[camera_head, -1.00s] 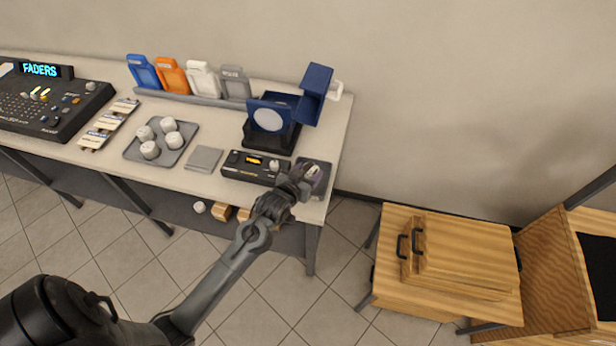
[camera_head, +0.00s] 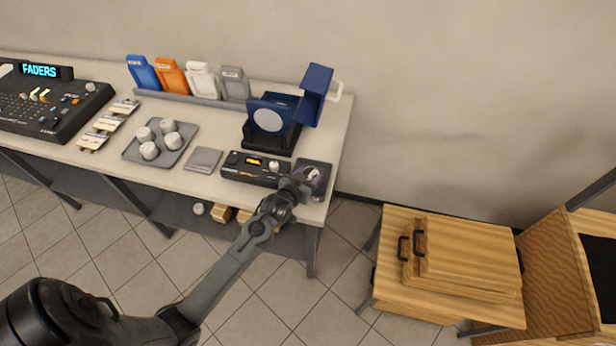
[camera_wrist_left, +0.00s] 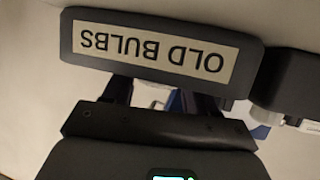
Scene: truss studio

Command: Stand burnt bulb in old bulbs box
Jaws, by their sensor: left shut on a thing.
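The old bulbs box (camera_head: 326,169) is a dark, shallow box at the right front corner of the bench. Its label, OLD BULBS, shows upside down in the left wrist view (camera_wrist_left: 150,50), just beyond the fingers. My left gripper (camera_head: 306,180) is at this box, shut on the burnt bulb (camera_head: 313,174), a small pale, purplish shape. The bulb is mostly hidden by the fingers and the label in the left wrist view. I cannot tell whether it touches the box floor. My right gripper is not in view.
A black device with an orange display (camera_head: 252,168) stands just left of the box. A blue lamp-like fixture (camera_head: 270,120) stands behind it. A tray with several white knobs (camera_head: 186,154) is farther left. A wooden cabinet (camera_head: 400,290) stands right of the bench.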

